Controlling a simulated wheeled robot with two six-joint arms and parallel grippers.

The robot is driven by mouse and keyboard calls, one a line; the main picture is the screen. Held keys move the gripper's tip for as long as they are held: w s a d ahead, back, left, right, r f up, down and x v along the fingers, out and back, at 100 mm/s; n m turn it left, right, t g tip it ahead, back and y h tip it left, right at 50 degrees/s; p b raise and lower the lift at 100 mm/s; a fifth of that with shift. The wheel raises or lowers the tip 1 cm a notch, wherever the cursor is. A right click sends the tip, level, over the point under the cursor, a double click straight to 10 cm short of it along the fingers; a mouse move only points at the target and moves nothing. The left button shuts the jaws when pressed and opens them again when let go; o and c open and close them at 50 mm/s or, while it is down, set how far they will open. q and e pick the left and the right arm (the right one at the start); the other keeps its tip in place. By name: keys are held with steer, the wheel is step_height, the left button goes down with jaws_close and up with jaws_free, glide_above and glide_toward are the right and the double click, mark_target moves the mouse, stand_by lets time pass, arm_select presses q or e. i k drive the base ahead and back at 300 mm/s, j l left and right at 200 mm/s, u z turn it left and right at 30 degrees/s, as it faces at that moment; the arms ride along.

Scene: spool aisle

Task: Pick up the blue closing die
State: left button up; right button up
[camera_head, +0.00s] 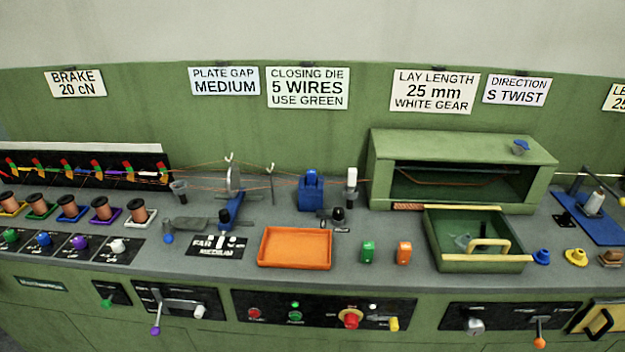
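A blue block (311,191), which looks like the blue closing die or its holder, stands upright on the grey bench top near the middle. I cannot tell whether the die and a holder are separate parts there. Thin copper-coloured wires run towards it from the left. Two smaller die-like blocks, one green (368,251) and one orange (404,253), stand apart in front of it to the right. Neither of my grippers shows in the head view.
An empty orange tray (295,263) lies in front of the blue block. A black-knobbed part (338,214) and a white-topped post (351,188) stand just right of the block. A green cabinet (460,150) with an open green bin (476,265) is farther right. Copper spools (68,207) line the left.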

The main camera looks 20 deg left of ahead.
mark_target(311, 173)
steer(key=i+l+u, duration=0.45)
steer(key=i, duration=0.2)
steer(key=i+l+u, duration=0.45)
steer(key=i+l, duration=0.1)
steer(key=i, duration=0.05)
